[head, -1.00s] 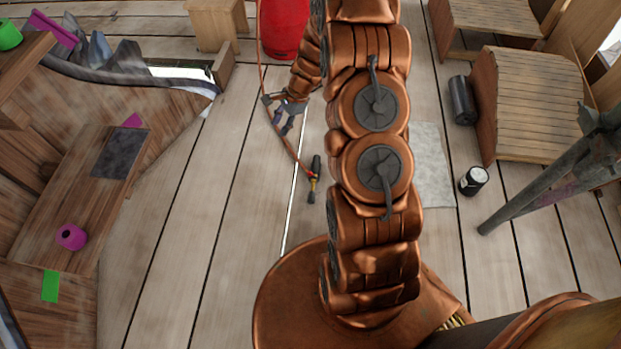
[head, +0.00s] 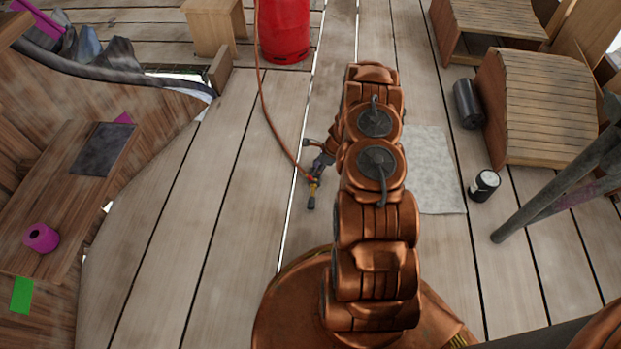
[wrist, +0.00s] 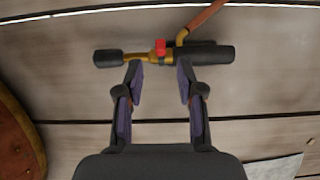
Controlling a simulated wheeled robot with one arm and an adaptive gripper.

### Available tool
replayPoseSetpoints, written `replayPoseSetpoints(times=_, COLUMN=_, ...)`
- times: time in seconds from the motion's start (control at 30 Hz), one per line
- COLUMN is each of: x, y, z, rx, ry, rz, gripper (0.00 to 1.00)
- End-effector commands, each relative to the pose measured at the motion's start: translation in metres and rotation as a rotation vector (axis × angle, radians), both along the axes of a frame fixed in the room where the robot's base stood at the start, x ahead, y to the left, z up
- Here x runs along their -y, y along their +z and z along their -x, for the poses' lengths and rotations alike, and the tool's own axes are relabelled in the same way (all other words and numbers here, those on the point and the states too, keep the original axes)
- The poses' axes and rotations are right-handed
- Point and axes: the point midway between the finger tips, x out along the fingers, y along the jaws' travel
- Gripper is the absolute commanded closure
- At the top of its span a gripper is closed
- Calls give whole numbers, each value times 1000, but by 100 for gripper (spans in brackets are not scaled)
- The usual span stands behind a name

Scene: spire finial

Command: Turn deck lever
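A torch-like fitting with a brass body, black ends and a small red knob lies on the deck planks; it shows in the head view (head: 313,192) and at the top of the wrist view (wrist: 150,57). A reddish hose (head: 270,125) runs from it. My gripper (wrist: 160,70) is open and empty in the wrist view, its two fingertips apart at the near edge of the brass body. Whether they touch it I cannot tell. In the head view my gripper (head: 319,163) is small and partly hidden by my arm. I cannot make out a separate deck lever.
A red cylinder (head: 285,28) stands at the back. A wooden bench (head: 65,205) with a magenta roll (head: 41,237) is at left. A black can (head: 484,185), dark cylinder (head: 467,104), slatted wooden box (head: 545,105) and slanted pole (head: 550,195) are at right.

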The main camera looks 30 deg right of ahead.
Motion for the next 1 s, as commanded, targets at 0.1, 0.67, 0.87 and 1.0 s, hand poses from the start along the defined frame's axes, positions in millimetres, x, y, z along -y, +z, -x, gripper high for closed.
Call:
replayPoseSetpoints(times=0.1, x=-4, y=-13, z=-3, rx=0, ry=0, rz=0, gripper=62)
replayPoseSetpoints(times=0.67, x=-21, y=-64, z=-18, rx=1, ry=3, rz=-1, gripper=62)
replayPoseSetpoints(times=0.87, x=-21, y=-64, z=-18, rx=2, ry=3, rz=0, gripper=67)
replayPoseSetpoints(times=1.0, x=-21, y=-64, z=-18, rx=2, ry=3, rz=0, gripper=81)
